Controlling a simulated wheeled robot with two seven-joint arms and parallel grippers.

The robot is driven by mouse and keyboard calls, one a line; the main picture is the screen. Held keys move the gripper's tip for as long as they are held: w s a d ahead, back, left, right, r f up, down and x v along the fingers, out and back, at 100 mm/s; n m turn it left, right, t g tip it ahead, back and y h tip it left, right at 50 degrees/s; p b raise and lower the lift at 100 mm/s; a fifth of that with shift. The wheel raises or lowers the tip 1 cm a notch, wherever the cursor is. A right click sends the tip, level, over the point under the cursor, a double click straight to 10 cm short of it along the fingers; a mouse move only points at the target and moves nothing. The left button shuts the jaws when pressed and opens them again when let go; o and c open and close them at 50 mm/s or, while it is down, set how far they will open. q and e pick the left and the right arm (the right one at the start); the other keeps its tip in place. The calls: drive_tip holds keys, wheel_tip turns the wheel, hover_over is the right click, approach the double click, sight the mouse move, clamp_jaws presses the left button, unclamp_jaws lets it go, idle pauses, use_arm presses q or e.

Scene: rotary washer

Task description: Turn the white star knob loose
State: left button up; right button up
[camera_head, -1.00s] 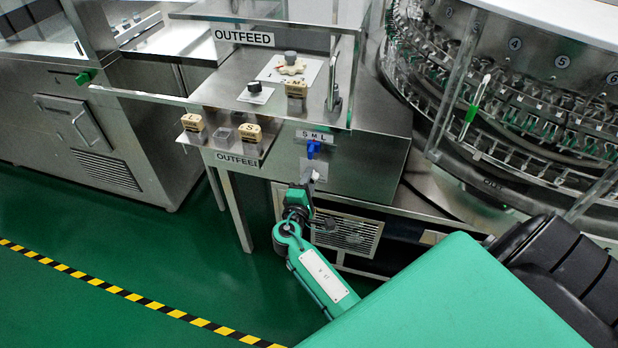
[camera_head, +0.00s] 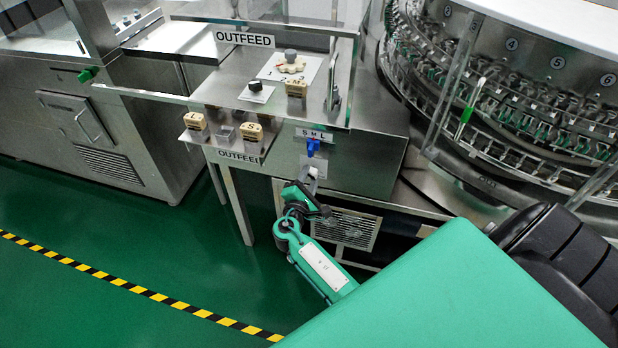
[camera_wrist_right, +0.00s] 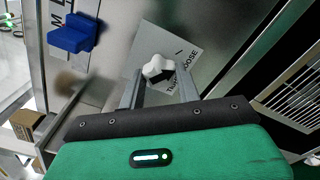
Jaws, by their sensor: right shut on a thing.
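The white star knob (camera_wrist_right: 157,67) sits on a plate with "LOOSE" lettering on the steel panel, centred in the right wrist view. My right gripper (camera_wrist_right: 160,80) has one finger on each side of the knob and is shut on it. My left gripper is not in view.
The blue selector (camera_wrist_right: 73,34) stands out beside the gripper in the right wrist view. A vented grille (camera_head: 346,229) lies below.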

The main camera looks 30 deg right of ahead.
drive_tip(key=o, duration=1)
drive_tip(key=shift+c, duration=0.2)
drive_tip(key=shift+a, duration=0.1)
drive_tip(key=shift+s+a+f, duration=0.1)
drive_tip(key=shift+s+a, duration=0.2)
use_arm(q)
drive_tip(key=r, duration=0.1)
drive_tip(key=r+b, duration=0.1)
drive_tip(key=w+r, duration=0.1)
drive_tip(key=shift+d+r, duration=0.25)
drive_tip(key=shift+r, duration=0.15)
use_arm(e)
drive_tip(key=v, duration=1.3)
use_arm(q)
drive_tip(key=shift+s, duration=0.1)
use_arm(e)
drive_tip(key=shift+d, duration=0.1)
